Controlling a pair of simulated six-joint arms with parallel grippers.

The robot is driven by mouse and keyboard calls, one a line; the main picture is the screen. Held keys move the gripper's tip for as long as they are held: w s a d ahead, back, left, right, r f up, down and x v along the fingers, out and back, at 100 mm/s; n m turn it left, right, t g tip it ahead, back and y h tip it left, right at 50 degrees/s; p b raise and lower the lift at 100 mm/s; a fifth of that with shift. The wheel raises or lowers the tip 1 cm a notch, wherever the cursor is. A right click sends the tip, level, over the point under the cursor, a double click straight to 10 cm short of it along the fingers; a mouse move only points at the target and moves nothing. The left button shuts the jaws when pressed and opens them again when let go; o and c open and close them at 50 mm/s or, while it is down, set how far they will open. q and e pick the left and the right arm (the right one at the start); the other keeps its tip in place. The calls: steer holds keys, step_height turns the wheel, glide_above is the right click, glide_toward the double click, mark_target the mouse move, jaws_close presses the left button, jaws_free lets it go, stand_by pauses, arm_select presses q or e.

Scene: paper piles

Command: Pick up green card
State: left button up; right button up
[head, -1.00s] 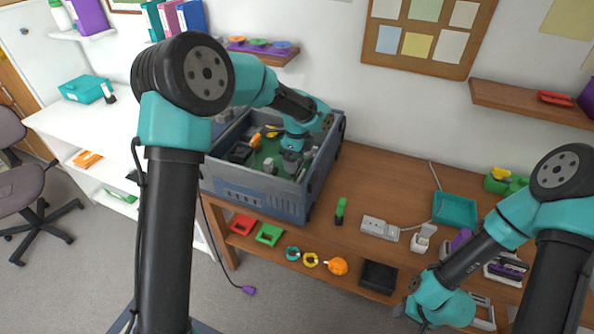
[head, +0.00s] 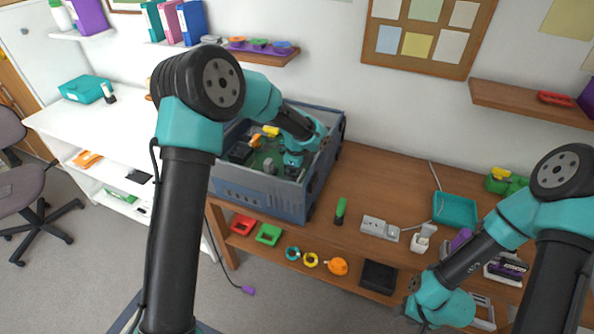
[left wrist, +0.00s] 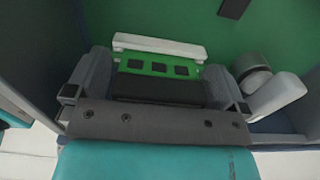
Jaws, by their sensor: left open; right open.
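The green card (left wrist: 158,66) shows in the left wrist view as a green board with dark squares, edged by a white strip on its far side and a black part on its near side. It lies between the fingers of my left gripper (left wrist: 158,70), which is open; I cannot tell whether they touch it. In the head view my left gripper (head: 292,172) is down inside the blue-grey crate (head: 258,197), its fingertips mostly hidden, and the card cannot be made out. My right gripper (head: 424,322) is open and empty at the lower right, partly cut off by the frame edge.
The crate holds other parts, including orange and yellow pieces (head: 262,134), and its walls stand close around my left gripper. A grey round part (left wrist: 255,78) lies right of the fingers. A green-capped marker (head: 340,210) and a power strip (head: 378,227) are on the wooden table.

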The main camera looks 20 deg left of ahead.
stand_by(0.4)
arm_select(q)
steer(key=c, duration=0.8)
step_height(320, 180, up, 10)
stand_by(0.4)
stand_by(0.4)
